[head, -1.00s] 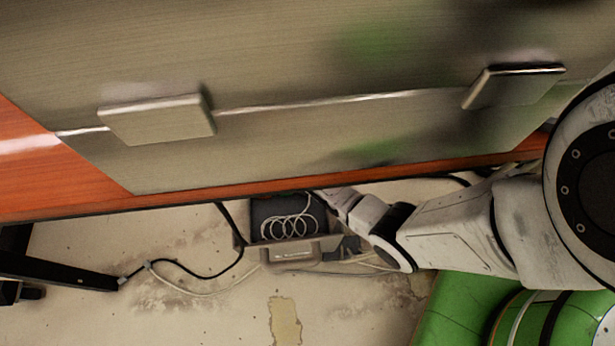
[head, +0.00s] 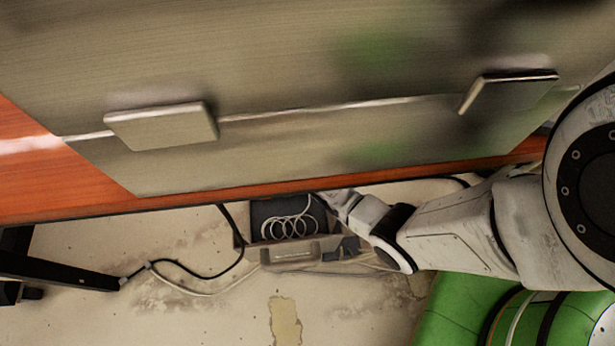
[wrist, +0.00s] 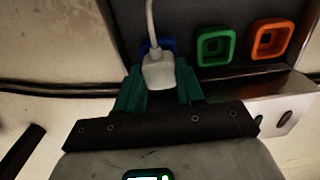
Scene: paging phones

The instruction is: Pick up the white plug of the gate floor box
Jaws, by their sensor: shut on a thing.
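The white plug (wrist: 158,72) is between the two green fingers of my gripper (wrist: 158,88) in the wrist view. My gripper is shut on it, and a white cord runs up from it. A blue socket frame (wrist: 167,46) shows just behind the plug; I cannot tell whether the plug is still seated in it. The floor box (head: 262,211) is the dark box under the desk in the head view, with a coiled white cord (head: 291,227) in it. In the head view the desk edge hides my fingertips and the plug.
A green socket (wrist: 215,46) and an orange socket (wrist: 272,39) sit to the right of the plug. Black and white cables (head: 190,272) lie on the floor at left.

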